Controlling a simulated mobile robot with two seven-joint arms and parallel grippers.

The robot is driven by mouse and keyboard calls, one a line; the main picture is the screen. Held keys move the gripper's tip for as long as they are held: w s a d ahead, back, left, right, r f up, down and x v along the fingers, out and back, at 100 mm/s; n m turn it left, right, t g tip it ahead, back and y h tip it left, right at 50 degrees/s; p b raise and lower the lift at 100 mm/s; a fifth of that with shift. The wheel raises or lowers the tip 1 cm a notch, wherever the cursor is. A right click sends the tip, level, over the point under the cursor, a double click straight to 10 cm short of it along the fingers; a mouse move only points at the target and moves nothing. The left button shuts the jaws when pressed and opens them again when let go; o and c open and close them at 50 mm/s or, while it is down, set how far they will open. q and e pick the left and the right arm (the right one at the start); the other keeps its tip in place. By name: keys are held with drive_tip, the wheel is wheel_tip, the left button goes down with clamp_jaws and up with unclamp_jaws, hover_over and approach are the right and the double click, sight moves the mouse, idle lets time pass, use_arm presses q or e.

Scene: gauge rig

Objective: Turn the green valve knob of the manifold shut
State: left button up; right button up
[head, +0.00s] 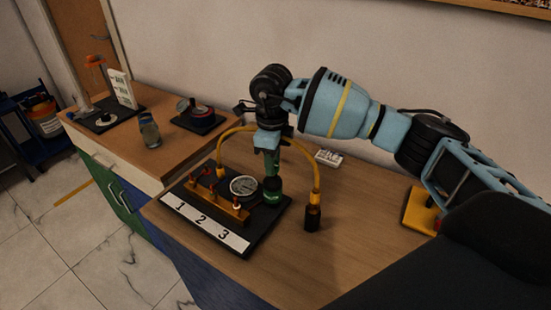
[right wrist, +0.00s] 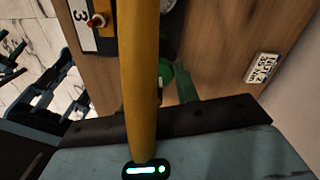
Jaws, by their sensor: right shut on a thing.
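The manifold is a black base plate (head: 262,236) with a yellow-brown block, red-topped fittings, a round gauge (head: 243,186) and a white strip marked 1, 2, 3 (head: 203,222). The green valve knob (head: 272,191) stands at its right rear, beside the gauge. My right gripper (head: 271,172) points down from above and is shut on the knob. In the right wrist view a yellow hose (right wrist: 139,80) crosses in front, hiding much of the manifold, and a green finger (right wrist: 184,83) shows beside it. My left gripper is not in view.
The yellow hose (head: 300,149) arches around my right gripper, down to a dark-bodied end (head: 313,217) on the table. A white printed tag (head: 328,158) lies behind. A glass (head: 149,130) and other rigs stand on the left counter.

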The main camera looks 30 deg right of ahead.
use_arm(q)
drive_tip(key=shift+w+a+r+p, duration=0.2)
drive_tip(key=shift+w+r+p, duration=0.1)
use_arm(e)
drive_tip(key=shift+r+m, duration=0.15)
drive_tip(key=shift+m, duration=0.55)
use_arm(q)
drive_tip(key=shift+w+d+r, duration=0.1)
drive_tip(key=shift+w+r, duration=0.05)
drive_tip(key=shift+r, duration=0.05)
use_arm(e)
drive_tip(key=o, duration=1)
drive_tip(key=shift+c, duration=0.2)
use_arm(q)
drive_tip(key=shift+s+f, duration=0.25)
use_arm(e)
drive_tip(key=shift+r, duration=3.8)
